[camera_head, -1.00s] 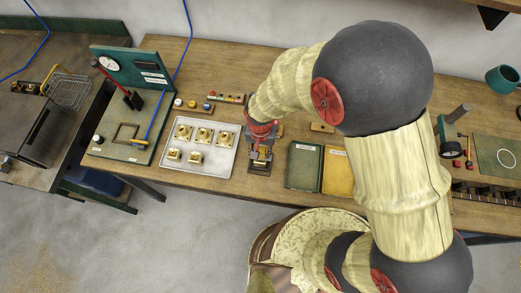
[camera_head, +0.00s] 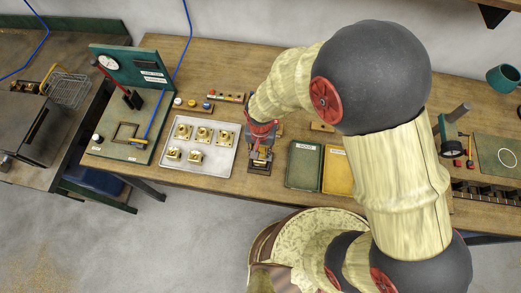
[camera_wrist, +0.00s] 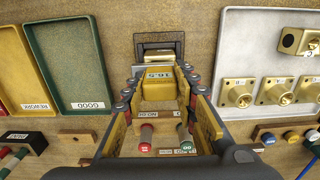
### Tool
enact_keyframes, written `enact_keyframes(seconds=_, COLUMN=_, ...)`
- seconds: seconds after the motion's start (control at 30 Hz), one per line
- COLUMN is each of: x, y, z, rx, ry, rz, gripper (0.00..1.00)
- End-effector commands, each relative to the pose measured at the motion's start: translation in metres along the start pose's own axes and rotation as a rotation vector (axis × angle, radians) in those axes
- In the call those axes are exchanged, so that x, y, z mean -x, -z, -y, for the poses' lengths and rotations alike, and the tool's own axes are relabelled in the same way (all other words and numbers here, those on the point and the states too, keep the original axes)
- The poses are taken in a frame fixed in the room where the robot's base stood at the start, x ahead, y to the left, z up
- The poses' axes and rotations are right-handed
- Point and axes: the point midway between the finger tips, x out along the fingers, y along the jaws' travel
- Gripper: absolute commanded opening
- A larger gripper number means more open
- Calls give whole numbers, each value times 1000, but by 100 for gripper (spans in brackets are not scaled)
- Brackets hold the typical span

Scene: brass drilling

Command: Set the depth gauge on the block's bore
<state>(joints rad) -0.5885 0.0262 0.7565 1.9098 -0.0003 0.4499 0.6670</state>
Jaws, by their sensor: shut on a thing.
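My gripper (camera_wrist: 160,96) is shut on a small brass-coloured piece with a white number label (camera_wrist: 158,75), which I take for the depth gauge (camera_wrist: 158,92). The label reads upside down. Just beyond it in the wrist view, a brass block (camera_wrist: 160,47) sits in a dark holder (camera_wrist: 142,40). In the head view, my gripper (camera_head: 261,148) is over the dark holder (camera_head: 258,168), left of the bins. The bore and the gauge's underside are hidden, so I cannot tell whether gauge and block touch.
A pale tray (camera_head: 222,165) with several brass blocks lies left of the holder. A green GOOD bin (camera_head: 303,168) and a yellow REWORK bin (camera_head: 338,172) lie right. A green gauge stand (camera_head: 125,70) is far left.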

Motion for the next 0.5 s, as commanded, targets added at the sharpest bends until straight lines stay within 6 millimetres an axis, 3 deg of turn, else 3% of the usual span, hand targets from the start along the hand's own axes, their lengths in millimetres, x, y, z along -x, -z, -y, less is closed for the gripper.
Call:
enact_keyframes(seconds=0.37, x=1, y=0, z=0, rx=0, ry=1, rz=-1, gripper=0)
enact_keyframes(seconds=0.4, x=1, y=0, z=0, rx=0, ry=1, rz=-1, gripper=30)
enact_keyframes(seconds=0.5, x=0, y=0, z=0, rx=0, ry=1, rz=-1, gripper=36)
